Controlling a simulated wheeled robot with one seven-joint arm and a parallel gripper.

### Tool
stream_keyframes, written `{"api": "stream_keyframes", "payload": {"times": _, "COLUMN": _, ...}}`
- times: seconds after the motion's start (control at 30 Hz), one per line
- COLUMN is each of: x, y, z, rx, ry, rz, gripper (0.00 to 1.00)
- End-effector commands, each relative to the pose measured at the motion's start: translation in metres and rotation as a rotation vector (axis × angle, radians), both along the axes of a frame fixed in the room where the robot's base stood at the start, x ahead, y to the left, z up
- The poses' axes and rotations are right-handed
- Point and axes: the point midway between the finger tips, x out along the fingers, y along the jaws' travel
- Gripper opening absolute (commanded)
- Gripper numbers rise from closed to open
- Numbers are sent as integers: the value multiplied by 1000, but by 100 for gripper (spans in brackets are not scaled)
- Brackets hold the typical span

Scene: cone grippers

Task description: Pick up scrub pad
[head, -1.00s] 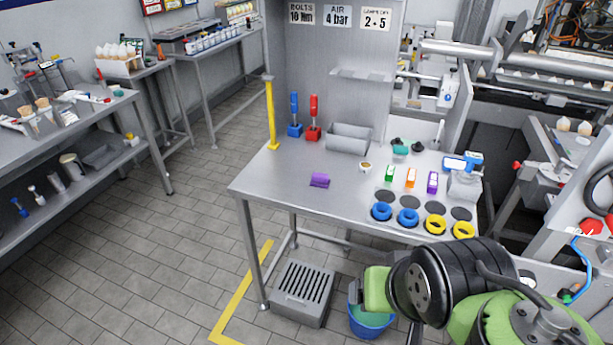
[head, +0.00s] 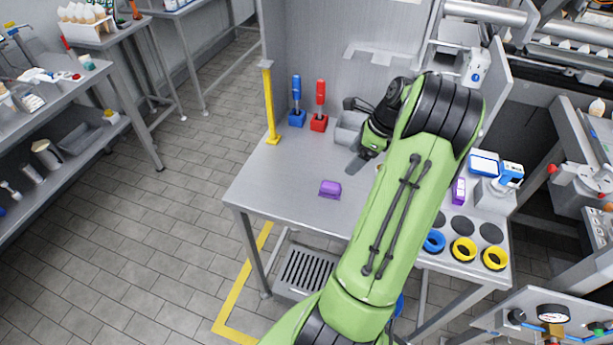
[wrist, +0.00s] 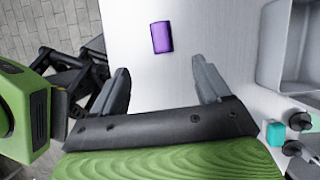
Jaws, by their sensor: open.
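The scrub pad looks to be the small purple block (head: 330,188) lying on the left half of the steel table, apart from other things. It also shows in the wrist view (wrist: 161,37), ahead of the fingertips and between their lines. My gripper (wrist: 158,75) is open and empty, its two grey fingers spread wide. In the head view my gripper is over the table, up and to the right of the purple block, and not touching it. My green arm hides part of the table's middle there.
A yellow post (head: 270,105), a blue tool (head: 297,105) and a red tool (head: 319,108) stand behind the block. A grey bin (wrist: 292,50) and a teal item (wrist: 275,133) are right in the wrist view. Blue and yellow rings line the right front. Table around the block is clear.

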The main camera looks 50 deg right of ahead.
Motion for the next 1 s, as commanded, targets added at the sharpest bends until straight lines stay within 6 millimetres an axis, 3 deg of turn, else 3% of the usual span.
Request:
{"api": "stream_keyframes", "payload": {"times": 0.1, "x": 10, "y": 8, "z": -30, "rx": 5, "ry": 3, "rz": 8, "gripper": 77}}
{"api": "stream_keyframes", "payload": {"times": 0.33, "x": 29, "y": 18, "z": -81, "rx": 3, "ry": 3, "rz": 8, "gripper": 77}}
{"api": "stream_keyframes", "payload": {"times": 0.57, "x": 38, "y": 20, "z": -101, "rx": 0, "ry": 2, "rz": 8, "gripper": 77}}
{"api": "stream_keyframes", "payload": {"times": 0.8, "x": 54, "y": 26, "z": -139, "rx": 0, "ry": 2, "rz": 9, "gripper": 77}}
{"api": "stream_keyframes", "payload": {"times": 1.0, "x": 55, "y": 25, "z": -139, "rx": -2, "ry": 1, "rz": 7, "gripper": 77}}
